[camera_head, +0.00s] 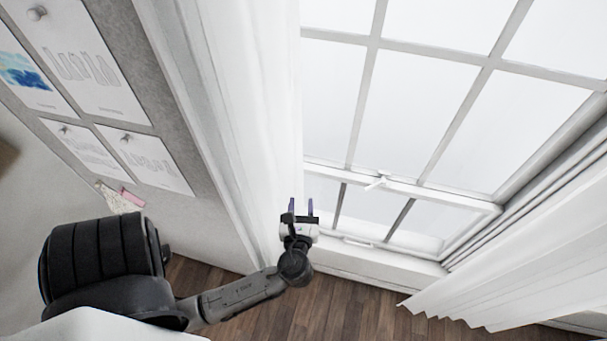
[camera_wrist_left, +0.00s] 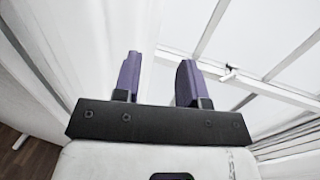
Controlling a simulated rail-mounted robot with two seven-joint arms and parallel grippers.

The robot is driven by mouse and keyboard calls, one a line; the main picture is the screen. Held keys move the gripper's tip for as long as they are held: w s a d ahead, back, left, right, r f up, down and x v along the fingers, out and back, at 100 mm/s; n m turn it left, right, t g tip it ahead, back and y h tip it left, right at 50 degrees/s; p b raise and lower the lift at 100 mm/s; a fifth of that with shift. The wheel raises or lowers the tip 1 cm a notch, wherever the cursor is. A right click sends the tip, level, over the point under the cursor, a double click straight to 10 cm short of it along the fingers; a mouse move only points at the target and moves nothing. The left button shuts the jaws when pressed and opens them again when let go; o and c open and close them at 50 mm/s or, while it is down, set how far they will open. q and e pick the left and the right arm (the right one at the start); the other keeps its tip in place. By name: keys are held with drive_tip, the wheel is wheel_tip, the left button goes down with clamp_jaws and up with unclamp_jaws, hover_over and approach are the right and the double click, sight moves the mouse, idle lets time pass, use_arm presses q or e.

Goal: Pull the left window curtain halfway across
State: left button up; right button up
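The left curtain (camera_head: 254,110) is white and hangs along the left side of the window, leaving most of the glass bare. My left gripper (camera_head: 301,206) is at the curtain's right edge, low in front of the window, with its fingers pointing up in the picture. In the left wrist view the two purple fingers (camera_wrist_left: 158,82) stand apart, with white curtain (camera_wrist_left: 100,40) beside and behind the left finger. I cannot tell whether the fingers touch the cloth; none shows pinched between them. My right gripper is not in view.
The window (camera_head: 425,95) has white bars and a latch (camera_head: 376,181). A right curtain (camera_head: 530,255) hangs at the lower right. A grey board (camera_head: 190,110) with pinned papers is on the left. Wooden floor (camera_head: 345,307) shows below.

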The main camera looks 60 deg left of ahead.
sight(304, 179)
use_arm(q)
drive_tip(key=p+x, duration=0.1)
drive_tip(key=x, duration=0.7)
drive_tip(key=shift+p, duration=0.3)
drive_tip(key=shift+w+a, duration=0.3)
drive_tip(key=shift+a, duration=0.3)
drive_tip(key=shift+c, duration=0.2)
drive_tip(key=c, duration=0.6)
clamp_jaws()
drive_tip(key=shift+w, duration=0.1)
